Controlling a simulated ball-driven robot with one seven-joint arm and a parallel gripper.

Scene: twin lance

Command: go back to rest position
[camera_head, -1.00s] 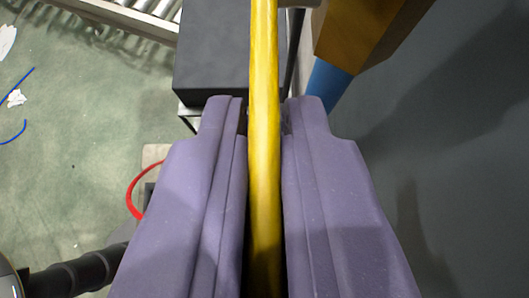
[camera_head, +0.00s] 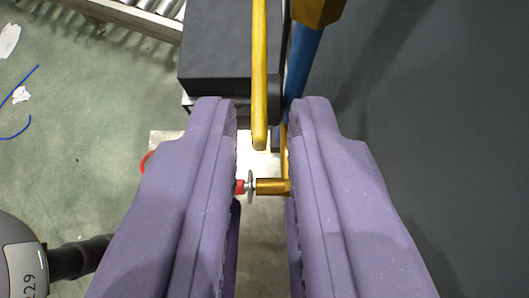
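My gripper (camera_head: 262,108) has two purple fingers with a clear gap between them, so it is open. A yellow bar (camera_head: 260,75) comes down from the top edge. Its rounded lower end lies between the fingertips in the picture, with space visible on both sides. No contact with the fingers shows. Lower in the gap I see a brass-coloured fitting (camera_head: 271,186) with a metal disc and a red piece beside it, partly hidden by the fingers.
A black box (camera_head: 215,45) stands left of the bar. A blue post (camera_head: 302,62) under a golden-brown block (camera_head: 318,10) is on the right, beside a dark grey surface (camera_head: 440,140). A roller conveyor (camera_head: 140,12) is at top left. Green floor (camera_head: 95,120) lies left, with a blue cord.

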